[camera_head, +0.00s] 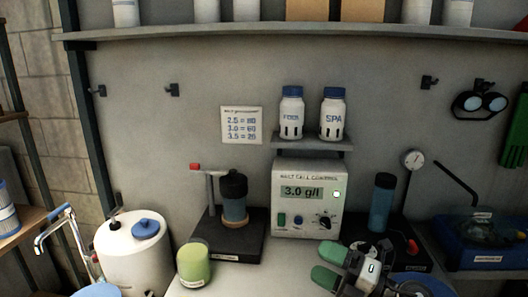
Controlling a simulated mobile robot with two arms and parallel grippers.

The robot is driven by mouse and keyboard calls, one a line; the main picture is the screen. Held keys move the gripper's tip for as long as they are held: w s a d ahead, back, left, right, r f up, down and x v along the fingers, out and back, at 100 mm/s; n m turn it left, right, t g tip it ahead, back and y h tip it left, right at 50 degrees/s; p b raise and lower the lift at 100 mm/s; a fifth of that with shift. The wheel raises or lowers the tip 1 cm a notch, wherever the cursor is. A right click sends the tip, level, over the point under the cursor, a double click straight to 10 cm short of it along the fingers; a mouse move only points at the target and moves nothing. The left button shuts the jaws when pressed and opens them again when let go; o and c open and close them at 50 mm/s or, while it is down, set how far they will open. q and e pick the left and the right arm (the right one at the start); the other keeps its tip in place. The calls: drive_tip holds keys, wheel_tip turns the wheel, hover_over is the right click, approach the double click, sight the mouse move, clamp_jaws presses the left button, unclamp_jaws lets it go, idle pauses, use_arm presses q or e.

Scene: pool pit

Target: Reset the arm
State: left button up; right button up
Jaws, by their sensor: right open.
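My right gripper (329,265) is at the bottom of the head view, right of centre. Its two green fingertips are spread apart with nothing between them. It is just in front of the white salt cell control box (309,224), whose display reads 3.0 g/l. The rest of my right arm is mostly cut off by the bottom edge. My left gripper does not show.
A white tank (133,250) is at left. A blue bottle (382,203) stands right of the control box. Two white bottles, POOL (291,115) and SPA (332,116), sit on a small shelf.

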drive_tip(key=s+d+f+m+t+h, duration=0.4)
drive_tip(key=f+m+h, duration=0.4)
drive_tip(key=m, duration=0.5)
drive_tip(key=s+d+f+m+t+h, duration=0.1)
drive_tip(key=s+d+f+m+h, duration=0.45)
drive_tip(key=m+h, duration=0.65)
drive_tip(key=s+f+m+g+y, duration=0.1)
drive_tip(key=s+f+m+g, duration=0.1)
drive_tip(key=s+f+g, duration=0.3)
drive_tip(key=s+a+f+m+g+y, duration=0.1)
drive_tip(key=s+g, duration=0.1)
drive_tip(key=s, duration=0.6)
drive_tip(key=s+f+m+g+y, duration=0.1)
drive_tip(key=s+f+m+g, duration=0.1)
drive_tip(key=s+f+g, duration=0.3)
wheel_tip(320, 180, down, 26)
drive_tip(key=s, duration=0.2)
drive_tip(key=s+d+f+g, duration=0.1)
drive_tip(key=s+d+f, duration=0.2)
drive_tip(key=s+f, duration=1.1)
drive_tip(key=shift+s+f+g, duration=0.3)
drive_tip(key=shift+s+f, duration=0.1)
drive_tip(key=shift+s, duration=0.35)
drive_tip(key=shift+c, duration=0.2)
